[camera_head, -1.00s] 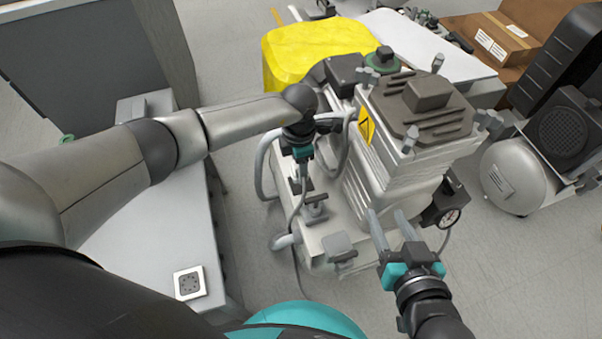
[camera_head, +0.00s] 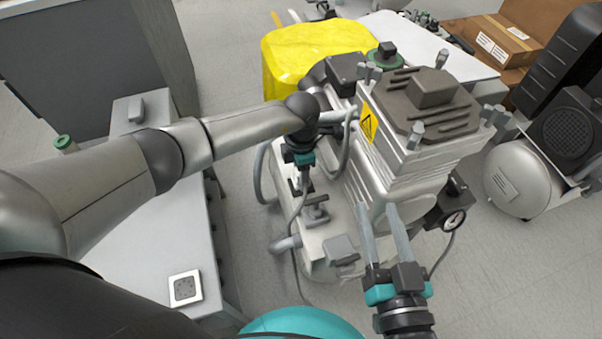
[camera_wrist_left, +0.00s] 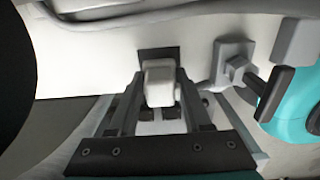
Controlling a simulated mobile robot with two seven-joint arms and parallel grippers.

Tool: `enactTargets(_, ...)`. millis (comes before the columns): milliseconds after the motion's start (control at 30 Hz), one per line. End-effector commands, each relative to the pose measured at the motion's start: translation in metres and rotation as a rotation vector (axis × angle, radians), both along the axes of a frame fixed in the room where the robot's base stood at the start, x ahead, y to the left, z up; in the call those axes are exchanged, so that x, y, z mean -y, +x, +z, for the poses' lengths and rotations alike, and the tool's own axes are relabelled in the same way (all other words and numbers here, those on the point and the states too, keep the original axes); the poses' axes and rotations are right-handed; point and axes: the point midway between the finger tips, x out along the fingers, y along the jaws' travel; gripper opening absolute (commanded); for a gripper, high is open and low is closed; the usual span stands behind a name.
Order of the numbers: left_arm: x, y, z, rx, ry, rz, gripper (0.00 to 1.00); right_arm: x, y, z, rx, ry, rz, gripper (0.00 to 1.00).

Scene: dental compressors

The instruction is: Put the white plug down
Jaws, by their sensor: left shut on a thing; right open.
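The white plug (camera_wrist_left: 160,82) sits between the two fingers of my left gripper (camera_wrist_left: 158,105) in the left wrist view. The gripper is shut on it. A dark square patch on the pale compressor body (camera_wrist_left: 95,75) lies just behind the plug; I cannot tell whether they touch. In the head view my left gripper (camera_head: 302,182) points down beside the compressor (camera_head: 413,105), and the plug cannot be made out there. My right gripper (camera_head: 380,225) is open and empty in front of the compressor, with its fingers pointing up in the picture.
A cable (camera_head: 292,235) hangs by my left gripper. A white-topped bench (camera_head: 145,255) with a small square socket plate (camera_head: 185,288) stands at left. A yellow-covered thing (camera_head: 300,55) stands behind.

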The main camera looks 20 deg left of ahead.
Motion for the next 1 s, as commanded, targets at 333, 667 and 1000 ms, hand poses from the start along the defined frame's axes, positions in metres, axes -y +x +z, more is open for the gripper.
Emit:
enactTargets(333,0.0,0.0,-0.01,0.0,0.0,-0.001,0.0,0.0,0.0,0.0,-0.001,-0.001,0.0,0.5)
enactTargets(667,0.0,0.0,-0.012,0.0,0.0,0.0,0.69,0.0,0.0,0.0,-0.001,-0.002,0.0,0.5)
enactTargets(1000,0.0,0.0,-0.012,0.0,0.0,0.0,0.79,0.0,0.0,0.0,-0.001,-0.002,0.0,0.5)
